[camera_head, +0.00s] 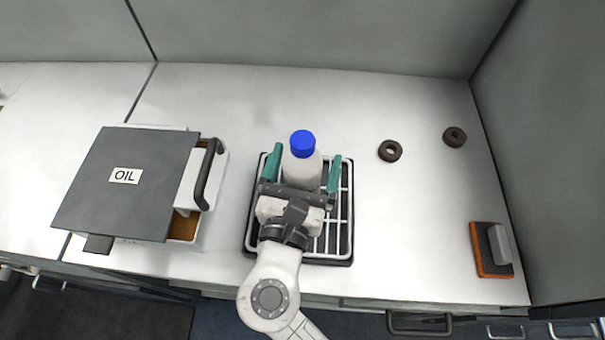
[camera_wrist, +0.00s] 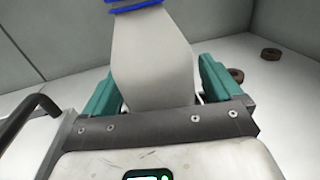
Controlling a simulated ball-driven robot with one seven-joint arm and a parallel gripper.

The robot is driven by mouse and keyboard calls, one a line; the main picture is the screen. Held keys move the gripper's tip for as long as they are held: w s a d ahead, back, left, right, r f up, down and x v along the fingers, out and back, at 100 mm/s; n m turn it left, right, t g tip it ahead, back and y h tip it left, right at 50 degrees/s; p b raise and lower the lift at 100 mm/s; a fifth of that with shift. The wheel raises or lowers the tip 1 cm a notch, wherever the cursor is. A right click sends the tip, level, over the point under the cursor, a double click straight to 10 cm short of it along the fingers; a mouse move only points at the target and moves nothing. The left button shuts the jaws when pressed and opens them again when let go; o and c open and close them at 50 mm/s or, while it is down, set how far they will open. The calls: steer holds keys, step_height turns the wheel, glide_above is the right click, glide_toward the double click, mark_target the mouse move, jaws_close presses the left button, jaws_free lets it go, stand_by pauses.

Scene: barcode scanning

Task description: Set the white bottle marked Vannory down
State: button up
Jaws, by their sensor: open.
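The white bottle (camera_head: 302,168) with a blue cap stands upright on a black and white rack (camera_head: 335,245) near the middle of the counter. No label text is readable on it in either view. My gripper (camera_head: 305,165) is open, with its teal fingers on the left and right of the bottle. In the wrist view the bottle (camera_wrist: 153,60) rises between the two fingers, with a gap visible at the right finger (camera_wrist: 215,78). The bottle's base is hidden behind my gripper's palm.
Two dark rings (camera_head: 390,151) (camera_head: 455,137) lie at the back right. An orange and grey block (camera_head: 490,250) lies at the right edge. The counter between the rack and that block is clear.

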steer(key=c, duration=1.2)
